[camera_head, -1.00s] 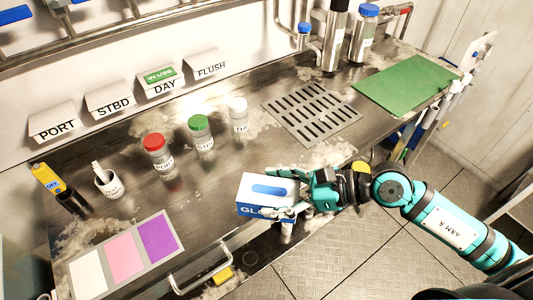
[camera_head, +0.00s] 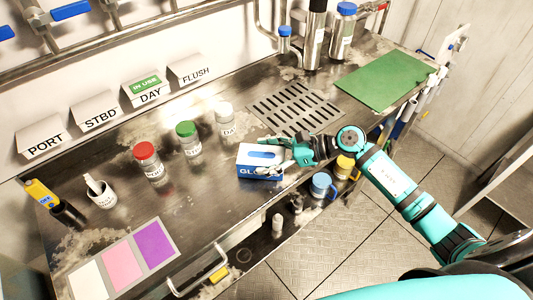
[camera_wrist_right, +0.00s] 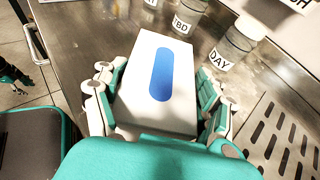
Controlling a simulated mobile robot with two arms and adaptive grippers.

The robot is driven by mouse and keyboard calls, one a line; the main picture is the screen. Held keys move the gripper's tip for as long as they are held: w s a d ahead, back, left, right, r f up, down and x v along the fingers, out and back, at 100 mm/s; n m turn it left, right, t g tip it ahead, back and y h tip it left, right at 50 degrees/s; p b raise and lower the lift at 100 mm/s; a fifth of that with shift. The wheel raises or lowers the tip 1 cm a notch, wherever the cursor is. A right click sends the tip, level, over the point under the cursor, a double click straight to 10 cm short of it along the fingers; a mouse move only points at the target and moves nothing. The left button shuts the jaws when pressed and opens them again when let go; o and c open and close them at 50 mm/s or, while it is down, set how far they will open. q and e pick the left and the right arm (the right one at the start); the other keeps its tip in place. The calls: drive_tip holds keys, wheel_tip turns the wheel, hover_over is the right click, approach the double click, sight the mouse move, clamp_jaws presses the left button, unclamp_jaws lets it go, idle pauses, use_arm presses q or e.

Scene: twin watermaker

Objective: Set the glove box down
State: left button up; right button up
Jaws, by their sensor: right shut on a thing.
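The glove box (camera_head: 258,172) is a white and blue carton with a blue oval on its top. It is at the bench's front part, in front of the slotted drain; whether it touches the bench top or hangs just above it I cannot tell. My right gripper (camera_head: 284,151) is shut on it from the right. In the right wrist view the box (camera_wrist_right: 150,110) sits between the fingers of the right gripper (camera_wrist_right: 158,97), one on each side. At the left edge of that view a small teal and dark part looks like my left gripper (camera_wrist_right: 14,74); its jaws are unclear.
Bottles with red (camera_head: 147,163), green (camera_head: 188,142) and white (camera_head: 226,120) caps stand left of and behind the box. The slotted drain (camera_head: 295,107) and green mat (camera_head: 385,80) lie behind and right. A colour card (camera_head: 122,262) lies front left. Bare metal surrounds the box.

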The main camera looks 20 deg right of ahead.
drive_tip(key=shift+f+b, duration=0.2)
drive_tip(key=shift+b, duration=0.1)
drive_tip(key=o, duration=1.4)
drive_tip(key=shift+r, duration=0.15)
drive_tip(key=shift+s+d, duration=0.1)
drive_tip(key=shift+d, duration=0.15)
drive_tip(key=b+v, duration=0.3)
drive_tip(key=v, duration=0.7)
drive_tip(key=shift+s+d+r+b, duration=0.15)
drive_tip(key=shift+d+b, duration=0.1)
drive_tip(key=shift+b, duration=0.05)
drive_tip(key=shift+s+d+r, duration=0.2)
drive_tip(key=shift+d+r, duration=0.1)
drive_tip(key=shift+r, duration=0.05)
